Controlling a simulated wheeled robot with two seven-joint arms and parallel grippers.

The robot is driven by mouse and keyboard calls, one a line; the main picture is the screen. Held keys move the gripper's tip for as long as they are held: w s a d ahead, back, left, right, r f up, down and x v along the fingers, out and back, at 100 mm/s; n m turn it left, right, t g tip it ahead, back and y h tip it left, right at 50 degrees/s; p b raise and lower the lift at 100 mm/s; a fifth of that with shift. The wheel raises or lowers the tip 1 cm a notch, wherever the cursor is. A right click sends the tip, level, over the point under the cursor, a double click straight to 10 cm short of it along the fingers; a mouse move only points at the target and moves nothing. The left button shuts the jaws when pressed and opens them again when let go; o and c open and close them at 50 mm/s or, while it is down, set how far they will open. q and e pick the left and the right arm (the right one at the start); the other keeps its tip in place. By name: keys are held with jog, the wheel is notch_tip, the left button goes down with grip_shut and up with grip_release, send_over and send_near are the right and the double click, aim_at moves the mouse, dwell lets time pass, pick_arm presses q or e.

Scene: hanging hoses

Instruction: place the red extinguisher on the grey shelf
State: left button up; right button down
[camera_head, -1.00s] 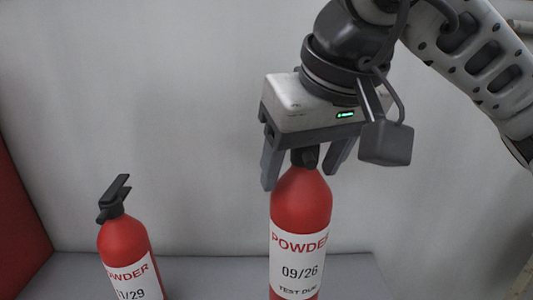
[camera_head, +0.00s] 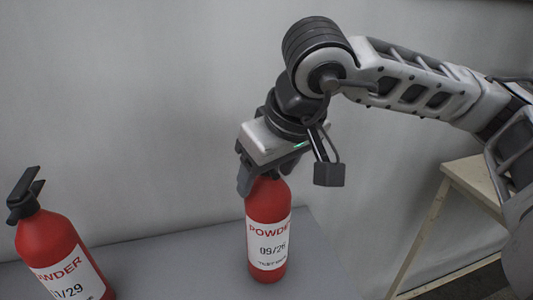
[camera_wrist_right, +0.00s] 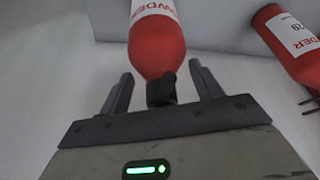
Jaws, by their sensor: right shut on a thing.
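A red extinguisher (camera_head: 267,232) with a white label reading 09/26 is upright at the middle of the head view, over the grey shelf (camera_head: 318,272). I cannot tell for sure whether its base touches the shelf. My right gripper (camera_head: 264,178) comes down from above and is shut on its black top; the fingers hide most of that top. In the right wrist view the extinguisher (camera_wrist_right: 157,48) extends away from the gripper (camera_wrist_right: 162,82), its black neck between the two fingers. My left gripper is not in view.
Another red extinguisher (camera_head: 48,245), with a black handle, stands at the left of the head view; it also shows in the wrist view (camera_wrist_right: 283,42). A pale wall (camera_head: 130,100) rises behind the shelf. A light stool-like frame (camera_head: 473,178) stands at the right.

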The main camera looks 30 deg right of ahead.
jog(key=shift+r, duration=0.1)
jog(key=shift+c, duration=1.4)
grip_release()
jog(key=shift+f, duration=0.25)
jog(key=shift+r, duration=0.25)
jog(key=shift+s+r, duration=0.15)
jog(key=shift+r, duration=0.15)
jog(key=v, duration=1.1)
jog(key=shift+s, duration=0.2)
